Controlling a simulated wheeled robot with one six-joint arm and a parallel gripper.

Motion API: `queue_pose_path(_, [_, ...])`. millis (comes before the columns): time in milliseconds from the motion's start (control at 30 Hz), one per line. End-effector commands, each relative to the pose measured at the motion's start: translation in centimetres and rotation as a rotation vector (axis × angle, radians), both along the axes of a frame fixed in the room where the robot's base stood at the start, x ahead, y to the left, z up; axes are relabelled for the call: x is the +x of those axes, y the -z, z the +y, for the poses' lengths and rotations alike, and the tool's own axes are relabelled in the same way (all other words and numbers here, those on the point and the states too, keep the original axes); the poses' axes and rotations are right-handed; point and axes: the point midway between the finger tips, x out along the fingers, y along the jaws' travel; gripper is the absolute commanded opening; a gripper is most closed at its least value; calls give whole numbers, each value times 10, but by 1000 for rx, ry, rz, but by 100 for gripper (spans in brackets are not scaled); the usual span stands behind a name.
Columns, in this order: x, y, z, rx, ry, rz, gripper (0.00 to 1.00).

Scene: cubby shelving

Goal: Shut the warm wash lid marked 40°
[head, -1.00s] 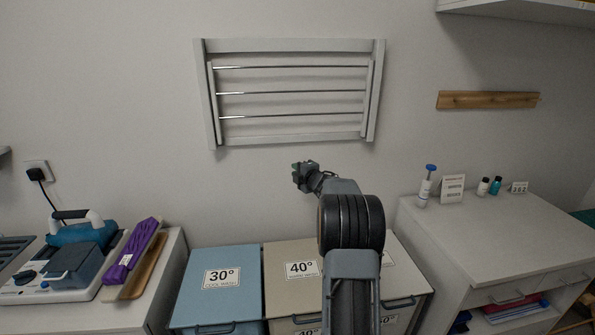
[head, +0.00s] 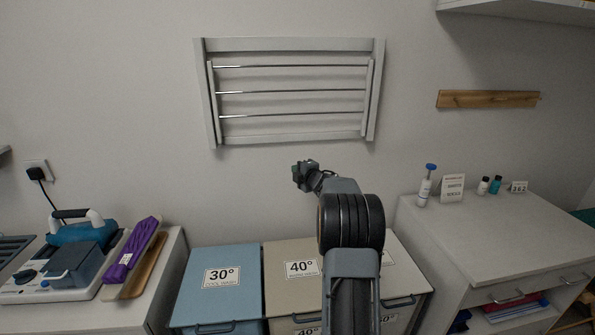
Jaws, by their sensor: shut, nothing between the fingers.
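The warm wash lid marked 40° (head: 291,254) is beige and lies flat on its bin, in line with the blue lid beside it. Its 40° label faces up, and a second 40° label shows on the bin front below. My arm covers the lid's right part. My gripper (head: 302,173) is raised above and behind the lid, in front of the wall, apart from the lid. It is small and dark in this view; its fingers are shut and empty.
The blue 30° lid (head: 222,282) lies flat to the left. A white desk (head: 487,238) with small bottles stands right. A drying rack (head: 290,92) hangs on the wall.

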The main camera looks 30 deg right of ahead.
Motion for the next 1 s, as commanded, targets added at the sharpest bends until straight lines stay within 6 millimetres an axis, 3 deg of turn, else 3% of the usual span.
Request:
queue_pose_path(833, [0, 0, 0, 0, 0, 0, 0])
queue_pose_path(1000, [0, 0, 0, 0, 0, 0, 15])
